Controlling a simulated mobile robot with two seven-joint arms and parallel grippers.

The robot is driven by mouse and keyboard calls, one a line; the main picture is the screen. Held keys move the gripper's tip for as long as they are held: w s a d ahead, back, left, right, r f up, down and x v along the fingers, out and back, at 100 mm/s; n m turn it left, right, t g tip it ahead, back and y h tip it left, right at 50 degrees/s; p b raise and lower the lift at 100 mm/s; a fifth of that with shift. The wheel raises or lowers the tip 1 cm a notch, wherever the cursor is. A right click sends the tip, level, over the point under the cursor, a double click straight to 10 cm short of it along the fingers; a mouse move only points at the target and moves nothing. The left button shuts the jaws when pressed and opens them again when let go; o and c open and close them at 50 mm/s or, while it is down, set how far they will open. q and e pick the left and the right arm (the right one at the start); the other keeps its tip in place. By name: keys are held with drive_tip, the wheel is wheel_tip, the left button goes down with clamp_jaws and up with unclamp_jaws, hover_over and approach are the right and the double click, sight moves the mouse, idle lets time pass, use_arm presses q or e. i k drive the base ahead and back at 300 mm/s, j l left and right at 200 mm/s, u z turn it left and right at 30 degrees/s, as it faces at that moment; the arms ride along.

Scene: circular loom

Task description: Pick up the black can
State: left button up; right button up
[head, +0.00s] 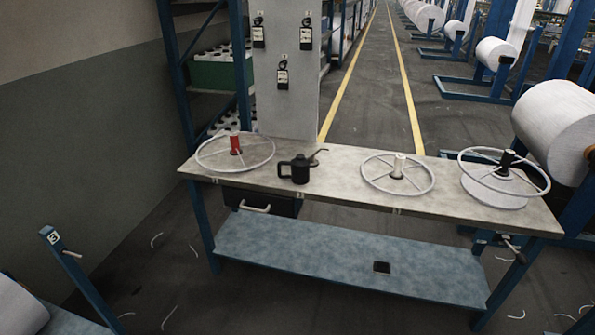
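The black can (300,170) stands upright on the worktable (338,184), left of the middle and near the front edge. It is dark and small, with a thin spout pointing up to the right and a handle on its left side. Nothing is in front of it. Neither of my grippers shows in the head view.
On the tabletop, a white wheel with a red hub (236,145) lies left of the can. A wheel with a pale hub (398,166) and one with a black hub (505,160) lie to the right. A lower blue shelf (340,262) holds a small dark item (382,267).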

sight(300, 165)
drive_tip(key=z, duration=3.85)
drive_tip(key=k+j+z, duration=0.15)
drive_tip(key=z, duration=0.3)
drive_tip(key=k+j+z, duration=0.1)
drive_tip(key=z, duration=0.35)
drive_tip(key=k+z, duration=0.3)
drive_tip(key=k, duration=1.15)
drive_tip(key=k+l+u, duration=0.1)
drive_tip(key=k+u, duration=0.3)
drive_tip(key=k, duration=0.15)
drive_tip(key=k+j+u, duration=0.1)
drive_tip(key=k+u, duration=0.3)
drive_tip(key=k+j+u, duration=0.4)
drive_tip(key=k, duration=0.2)
drive_tip(key=k+l, duration=0.05)
drive_tip(key=l, duration=0.05)
